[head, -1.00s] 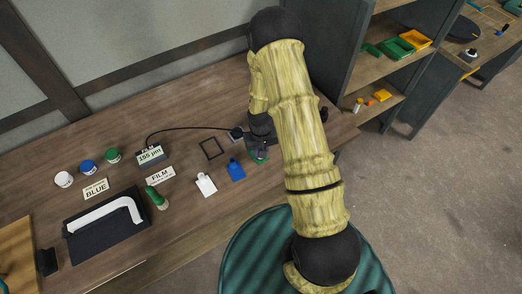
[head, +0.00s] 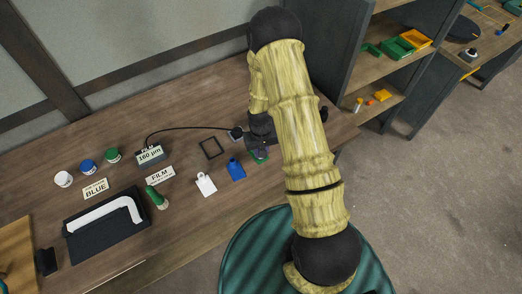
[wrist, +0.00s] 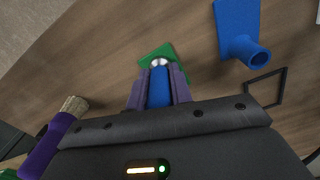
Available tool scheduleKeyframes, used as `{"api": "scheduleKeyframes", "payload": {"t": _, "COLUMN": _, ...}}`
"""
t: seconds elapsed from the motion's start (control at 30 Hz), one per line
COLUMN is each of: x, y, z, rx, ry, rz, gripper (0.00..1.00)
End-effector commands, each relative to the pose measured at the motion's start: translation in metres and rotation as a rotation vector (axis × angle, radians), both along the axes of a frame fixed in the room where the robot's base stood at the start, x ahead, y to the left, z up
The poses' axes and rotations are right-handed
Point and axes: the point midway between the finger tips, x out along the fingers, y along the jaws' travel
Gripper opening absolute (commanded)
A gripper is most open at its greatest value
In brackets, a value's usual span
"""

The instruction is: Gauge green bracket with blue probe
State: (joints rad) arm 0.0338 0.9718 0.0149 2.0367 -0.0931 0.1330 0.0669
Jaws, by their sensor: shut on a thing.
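The green bracket (head: 261,160) lies flat on the wooden bench, mostly hidden under my gripper in the head view. It also shows in the wrist view (wrist: 149,57). My gripper (wrist: 159,82) is shut on the blue probe (wrist: 159,90), which points down at the bracket. The probe's round silver tip (wrist: 159,62) is over the green face and appears to touch it. The gauge box (head: 150,155) stands on the bench with its cable running to the right, and its display appears to read 160 µm.
A blue bracket (head: 236,169) and a white bracket (head: 206,184) lie left of the green one. A black square frame (head: 211,148) is nearby. Several paint pots, cards reading BLUE (head: 96,188) and FILM (head: 160,176), and a black tray (head: 80,244) are further left.

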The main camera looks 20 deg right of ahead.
Motion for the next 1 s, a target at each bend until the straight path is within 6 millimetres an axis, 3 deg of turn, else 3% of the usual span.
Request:
{"api": "scheduleKeyframes", "payload": {"t": 0.5, "x": -0.002, "y": 0.0, "z": -0.001, "rx": 0.0, "ry": 0.005, "rz": 0.0, "gripper": 0.0}}
{"api": "scheduleKeyframes", "payload": {"t": 1.0, "x": -0.001, "y": 0.0, "z": 0.032, "rx": 0.0, "ry": 0.001, "rz": 0.0, "gripper": 0.0}}
